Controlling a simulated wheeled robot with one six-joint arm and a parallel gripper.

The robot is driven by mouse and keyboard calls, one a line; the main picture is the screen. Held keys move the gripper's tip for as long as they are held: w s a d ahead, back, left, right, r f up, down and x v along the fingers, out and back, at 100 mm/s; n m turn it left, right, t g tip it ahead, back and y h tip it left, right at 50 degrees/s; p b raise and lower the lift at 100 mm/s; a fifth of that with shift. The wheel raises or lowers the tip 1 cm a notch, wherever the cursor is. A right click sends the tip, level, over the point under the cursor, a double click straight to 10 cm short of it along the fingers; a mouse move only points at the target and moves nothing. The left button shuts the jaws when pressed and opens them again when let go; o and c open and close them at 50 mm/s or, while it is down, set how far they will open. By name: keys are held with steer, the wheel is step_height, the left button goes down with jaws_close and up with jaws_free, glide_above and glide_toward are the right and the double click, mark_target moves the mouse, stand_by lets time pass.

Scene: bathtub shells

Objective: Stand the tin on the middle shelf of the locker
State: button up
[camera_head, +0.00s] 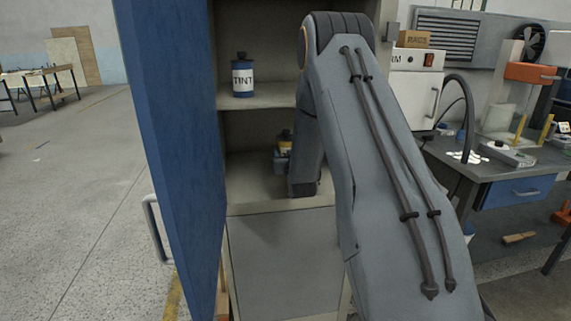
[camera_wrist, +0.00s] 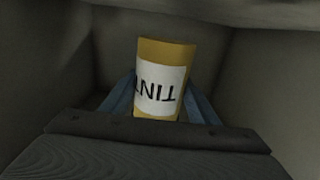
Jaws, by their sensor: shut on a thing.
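The yellow tin (camera_wrist: 164,80) with a white TINT label stands between the blue fingers of my gripper (camera_wrist: 160,100) in the wrist view, label upside down there. In the head view only part of the tin (camera_head: 285,143) shows, behind my arm. My gripper (camera_head: 281,160) is shut on it, inside the open locker (camera_head: 265,133), in the compartment below the shelf (camera_head: 258,96) that bears a blue tin. The tin looks upright, low over the board (camera_head: 250,187) of that compartment. Whether its base touches the board is hidden.
A blue tin (camera_head: 242,78) labelled TINT stands on the shelf above. The blue locker door (camera_head: 175,130) is open on the left, with a handle. A grey panel (camera_head: 282,262) closes the front below. A workbench (camera_head: 500,175) stands at right.

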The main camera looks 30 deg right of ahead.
steer(key=shift+f+p, duration=0.35)
steer(key=shift+f, duration=2.1)
steer(key=shift+f, duration=0.15)
steer(key=o, duration=1.8)
steer(key=shift+f, duration=0.1)
